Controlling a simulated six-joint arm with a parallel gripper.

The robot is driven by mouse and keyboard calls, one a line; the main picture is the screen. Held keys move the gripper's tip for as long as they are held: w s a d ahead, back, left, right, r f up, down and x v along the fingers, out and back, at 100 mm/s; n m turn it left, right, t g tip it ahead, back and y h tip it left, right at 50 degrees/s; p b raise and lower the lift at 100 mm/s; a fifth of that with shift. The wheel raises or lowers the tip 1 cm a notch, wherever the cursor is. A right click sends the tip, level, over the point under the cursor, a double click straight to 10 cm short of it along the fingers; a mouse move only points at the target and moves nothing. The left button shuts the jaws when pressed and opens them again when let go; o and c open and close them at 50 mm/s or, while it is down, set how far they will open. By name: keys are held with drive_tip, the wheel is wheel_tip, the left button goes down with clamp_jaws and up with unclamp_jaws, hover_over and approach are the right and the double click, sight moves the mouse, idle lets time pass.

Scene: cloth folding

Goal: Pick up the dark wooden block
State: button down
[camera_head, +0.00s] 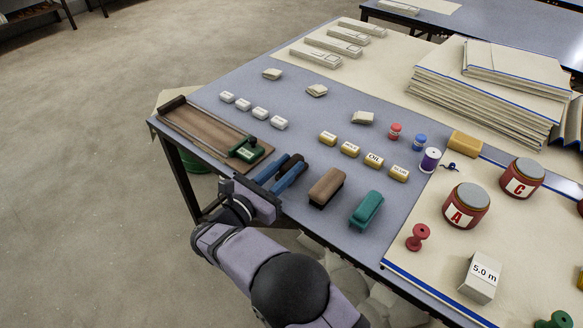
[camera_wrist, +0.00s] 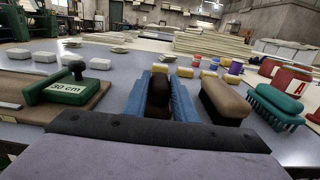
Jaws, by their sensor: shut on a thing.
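My gripper (camera_head: 283,171) is at the near edge of the blue-grey table, low over it, with its two blue fingers closed around a dark block. In the wrist view the dark wooden block (camera_wrist: 158,92) shows between the blue fingers, its rounded dark top facing me. In the head view the fingers mostly hide it. I cannot tell whether it touches the table.
A brown brush (camera_head: 326,188) and a teal brush (camera_head: 366,210) lie just right of my gripper. Yellow labelled blocks (camera_head: 349,149) lie behind. Red jars (camera_head: 466,206) stand at right.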

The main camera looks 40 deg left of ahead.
sight(287, 166)
drive_tip(key=shift+r, duration=0.1)
wheel_tip(287, 166, up, 10)
drive_tip(key=shift+f+p, duration=0.1)
drive_tip(key=shift+p, duration=0.4)
